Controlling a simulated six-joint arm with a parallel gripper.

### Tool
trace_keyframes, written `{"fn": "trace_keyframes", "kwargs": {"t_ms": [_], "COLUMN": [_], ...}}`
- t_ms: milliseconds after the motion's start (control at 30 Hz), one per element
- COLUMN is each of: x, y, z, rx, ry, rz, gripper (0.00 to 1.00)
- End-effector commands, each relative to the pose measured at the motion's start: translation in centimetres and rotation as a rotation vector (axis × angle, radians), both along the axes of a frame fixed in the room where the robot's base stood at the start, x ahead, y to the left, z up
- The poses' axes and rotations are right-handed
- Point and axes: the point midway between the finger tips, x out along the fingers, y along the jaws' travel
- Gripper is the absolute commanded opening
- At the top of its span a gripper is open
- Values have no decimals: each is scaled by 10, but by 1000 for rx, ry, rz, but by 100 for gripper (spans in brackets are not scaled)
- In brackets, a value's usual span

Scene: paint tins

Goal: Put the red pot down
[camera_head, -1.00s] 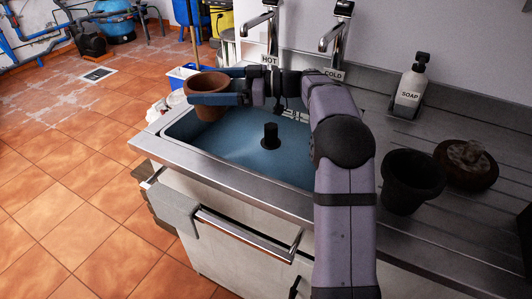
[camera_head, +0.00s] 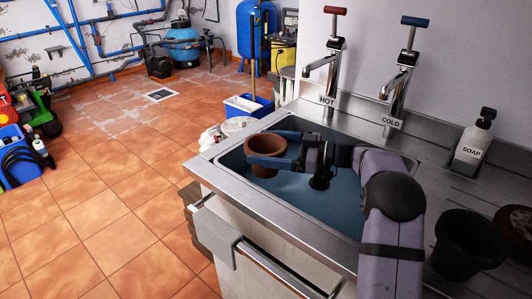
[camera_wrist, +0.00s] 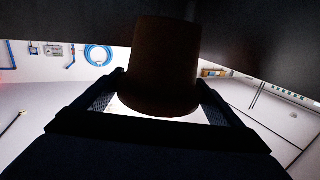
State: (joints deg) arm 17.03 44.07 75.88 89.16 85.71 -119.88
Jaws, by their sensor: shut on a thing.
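The red pot (camera_head: 264,171) is a terracotta flowerpot with a wide rim. My gripper (camera_head: 262,147) is shut on it, one finger on each side below the rim. It holds the pot upright at the left end of the blue-lined sink (camera_head: 325,192) in the head view. I cannot tell whether the pot's base touches anything. In the wrist view the pot (camera_wrist: 165,60) is a dark shape between the two fingers (camera_wrist: 155,88).
Two taps marked HOT (camera_head: 328,72) and COLD (camera_head: 399,82) stand behind the sink. A black pot (camera_head: 468,245), a brown round thing (camera_head: 516,222) and a soap bottle (camera_head: 473,142) are on the drainboard at right.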

Motion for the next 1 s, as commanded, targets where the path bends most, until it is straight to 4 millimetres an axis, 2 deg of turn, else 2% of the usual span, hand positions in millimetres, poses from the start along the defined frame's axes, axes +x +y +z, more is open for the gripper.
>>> {"fn": "trace_keyframes", "kwargs": {"t_ms": [100, 200, 1000], "x": [0, 0, 0], "y": [0, 0, 0], "z": [-15, -20, -28], "rx": [1, 1, 0], "ry": [4, 1, 0], "rz": [0, 0, 0], "gripper": [67, 67, 67]}}
